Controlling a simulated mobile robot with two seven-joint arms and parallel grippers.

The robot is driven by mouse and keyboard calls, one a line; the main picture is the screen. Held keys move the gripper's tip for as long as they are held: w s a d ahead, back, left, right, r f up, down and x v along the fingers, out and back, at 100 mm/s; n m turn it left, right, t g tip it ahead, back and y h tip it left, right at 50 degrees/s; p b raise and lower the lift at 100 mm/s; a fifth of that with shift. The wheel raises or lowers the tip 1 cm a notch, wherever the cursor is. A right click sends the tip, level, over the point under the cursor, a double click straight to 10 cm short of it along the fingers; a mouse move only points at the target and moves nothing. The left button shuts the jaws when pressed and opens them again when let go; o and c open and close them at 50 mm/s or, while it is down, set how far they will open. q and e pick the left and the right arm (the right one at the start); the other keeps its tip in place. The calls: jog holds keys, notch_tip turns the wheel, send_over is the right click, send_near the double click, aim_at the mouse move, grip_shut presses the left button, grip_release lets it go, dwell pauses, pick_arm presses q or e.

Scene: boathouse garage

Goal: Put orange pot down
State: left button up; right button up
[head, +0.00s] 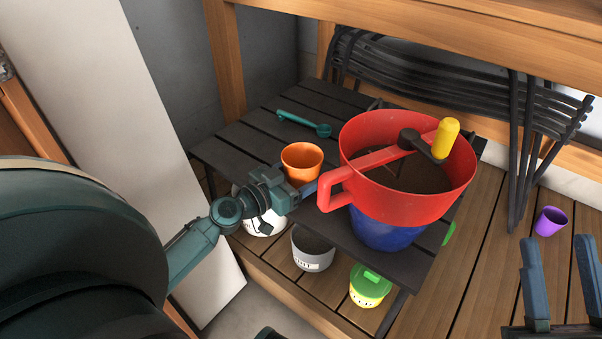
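The orange pot (302,154) is upright on the dark slatted table (243,140), or just above it; its base is hidden. I cannot tell whether the fingers touch or grip the pot. My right gripper (560,275) is at the lower right, fingers spread apart with nothing between them.
A red crank sieve (425,205) sits on a blue bucket (385,233) right of the pot. A teal scoop (300,122) lies behind it. A grey pot (313,255), a green-lidded tub (370,287) and a purple cup (550,221) are lower down. Folded chairs (440,75) stand behind.

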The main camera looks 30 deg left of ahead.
pick_arm(q)
jog(key=shift+f, duration=0.1)
pick_arm(e)
jog(key=shift+f, duration=0.1)
pick_arm(q)
jog(key=shift+f+b, duration=0.15)
jog(key=shift+b, duration=0.2)
jog(key=shift+f, duration=0.2)
jog(key=shift+f+b, duration=0.25)
jog(key=shift+b, duration=0.25)
pick_arm(e)
jog(key=shift+s+d+r+n+y, duration=0.1)
jog(key=shift+s+r+n+y, duration=0.05)
jog(key=shift+r+n+y, duration=0.6)
jog(key=shift+s+d+r+n+y, duration=0.1)
jog(key=shift+s+r+n+y, duration=0.05)
jog(key=shift+r+n+y, duration=0.6)
pick_arm(q)
jog(key=shift+f+b, duration=0.3)
jog(key=shift+f, duration=0.1)
pick_arm(e)
jog(key=shift+w+a+f, duration=0.1)
jog(key=shift+f, duration=0.45)
pick_arm(q)
jog(key=o, duration=1.2)
pick_arm(e)
jog(key=shift+m, duration=0.3)
